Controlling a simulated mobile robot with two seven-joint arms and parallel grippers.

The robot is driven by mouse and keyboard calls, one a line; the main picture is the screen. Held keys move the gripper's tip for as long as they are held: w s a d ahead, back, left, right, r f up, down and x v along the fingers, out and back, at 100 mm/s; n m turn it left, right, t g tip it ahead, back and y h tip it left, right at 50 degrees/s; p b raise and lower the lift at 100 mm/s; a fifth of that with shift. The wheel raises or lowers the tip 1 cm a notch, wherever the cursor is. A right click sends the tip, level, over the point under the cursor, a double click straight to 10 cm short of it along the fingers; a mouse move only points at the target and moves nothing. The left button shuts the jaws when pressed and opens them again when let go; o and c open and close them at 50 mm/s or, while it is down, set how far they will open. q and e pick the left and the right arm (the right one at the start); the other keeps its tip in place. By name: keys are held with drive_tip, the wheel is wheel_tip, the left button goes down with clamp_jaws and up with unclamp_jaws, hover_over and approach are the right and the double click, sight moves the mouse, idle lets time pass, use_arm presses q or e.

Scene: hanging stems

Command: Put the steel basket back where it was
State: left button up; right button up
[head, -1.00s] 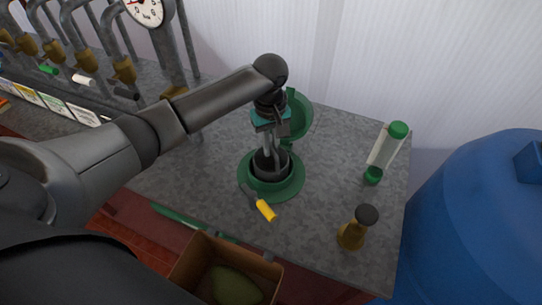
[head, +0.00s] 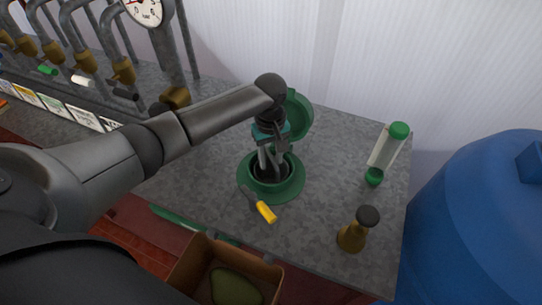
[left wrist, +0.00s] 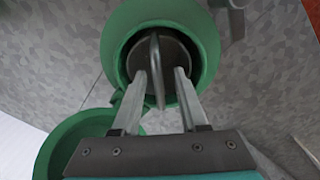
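The steel basket (left wrist: 176,54) is a dark grey round piece with an upright loop handle (left wrist: 157,68). It sits inside the green round housing (head: 272,196), whose rim also shows in the left wrist view (left wrist: 209,62). The housing's green lid (head: 299,116) stands open behind it. My left gripper (head: 271,172) points down into the housing. In the left wrist view its fingers (left wrist: 162,88) are spread, one on each side of the handle, with gaps between. How deep the basket rests is hard to tell. My right gripper is not in view.
A yellow-handled tool (head: 265,211) lies against the housing's front. Pipes and valves (head: 120,72) line the left back. An open cardboard box (head: 187,266) is below the counter's front edge.

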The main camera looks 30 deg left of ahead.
use_arm(q)
drive_tip(key=shift+r, duration=0.15)
wheel_tip(320, 180, up, 12)
drive_tip(key=p, duration=0.2)
drive_tip(key=shift+c, duration=0.3)
idle(1.2)
